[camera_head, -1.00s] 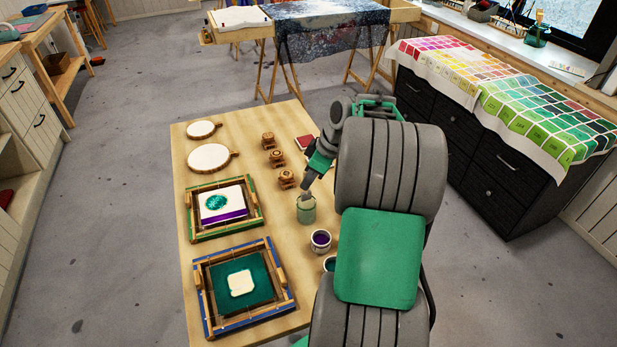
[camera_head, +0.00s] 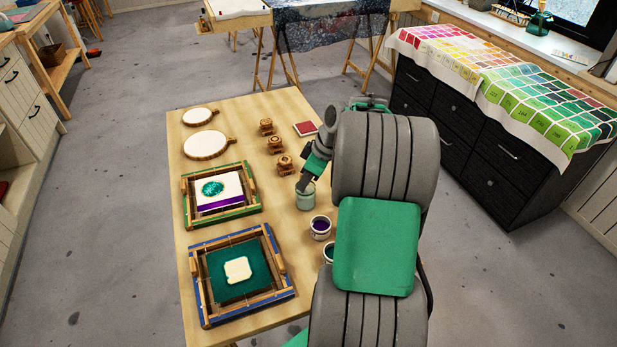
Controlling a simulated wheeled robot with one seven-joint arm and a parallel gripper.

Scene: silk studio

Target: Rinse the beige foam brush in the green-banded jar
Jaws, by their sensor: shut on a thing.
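The jar (camera_head: 306,200) is a pale green-grey glass near the right edge of the work table, upright. Its green band is too small to make out. My gripper (camera_head: 303,186) points down at the jar's mouth, with its tip at or just inside the rim. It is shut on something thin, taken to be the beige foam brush. The brush itself cannot be made out; the gripper and jar hide it.
A purple paint pot (camera_head: 320,228) and a teal pot (camera_head: 328,252) stand in front of the jar. Wooden stamps (camera_head: 285,166), a red pad (camera_head: 305,128), a green frame (camera_head: 187,207) and a blue frame (camera_head: 205,312) share the table (camera_head: 247,120). My arm covers its right side.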

